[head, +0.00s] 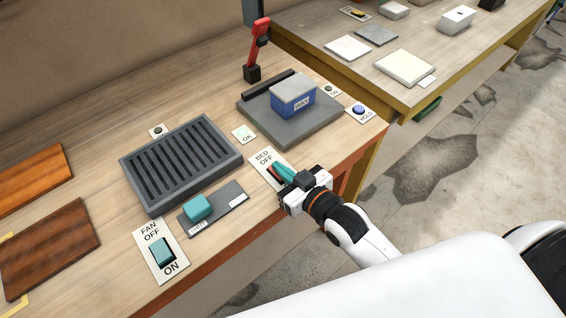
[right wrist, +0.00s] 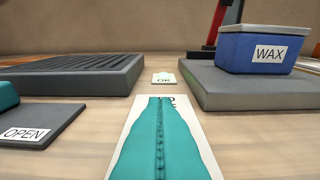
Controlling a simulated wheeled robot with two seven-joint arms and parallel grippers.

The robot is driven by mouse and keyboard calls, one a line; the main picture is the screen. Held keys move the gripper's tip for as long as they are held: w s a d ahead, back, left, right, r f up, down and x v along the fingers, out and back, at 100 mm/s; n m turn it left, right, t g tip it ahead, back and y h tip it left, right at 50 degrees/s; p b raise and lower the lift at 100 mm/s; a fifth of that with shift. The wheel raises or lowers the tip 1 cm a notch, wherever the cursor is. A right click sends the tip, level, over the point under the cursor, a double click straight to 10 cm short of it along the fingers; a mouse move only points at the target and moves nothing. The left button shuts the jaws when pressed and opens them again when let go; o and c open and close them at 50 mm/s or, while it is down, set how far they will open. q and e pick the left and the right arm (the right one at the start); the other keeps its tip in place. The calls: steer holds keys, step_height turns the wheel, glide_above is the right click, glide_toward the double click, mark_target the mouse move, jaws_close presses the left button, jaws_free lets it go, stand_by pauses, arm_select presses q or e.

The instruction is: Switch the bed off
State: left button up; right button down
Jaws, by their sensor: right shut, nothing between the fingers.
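The bed switch has a white plate (head: 262,156) marked BED OFF, on the bench near its front edge in the head view. A reddish part of the switch shows beside my fingers; most of it is hidden, so I cannot tell its position. My right gripper (head: 282,171) is shut and empty, with its teal fingertips over the switch. I cannot tell whether they touch it. In the right wrist view the shut fingers (right wrist: 160,135) cover most of the white plate (right wrist: 195,128). My left gripper is in neither view.
A grey slab (head: 257,110) bears a blue WAX tub (head: 293,101). A red lever (head: 258,45) stands behind. A dark grille (head: 150,190), a sliding teal block (head: 197,207) and the fan switch (head: 162,252) lie left. A HOLD button (head: 359,110) is at the right corner.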

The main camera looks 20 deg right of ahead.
steer(key=r+p, duration=0.4)
steer(key=shift+w+r+p, duration=0.25)
steer(key=shift+w+p, duration=0.05)
steer(key=r+b+v, duration=0.1)
steer(key=v, duration=0.9)
steer(key=shift+a+b, duration=0.2)
steer(key=shift+b, duration=0.1)
steer(key=shift+w+r, duration=0.1)
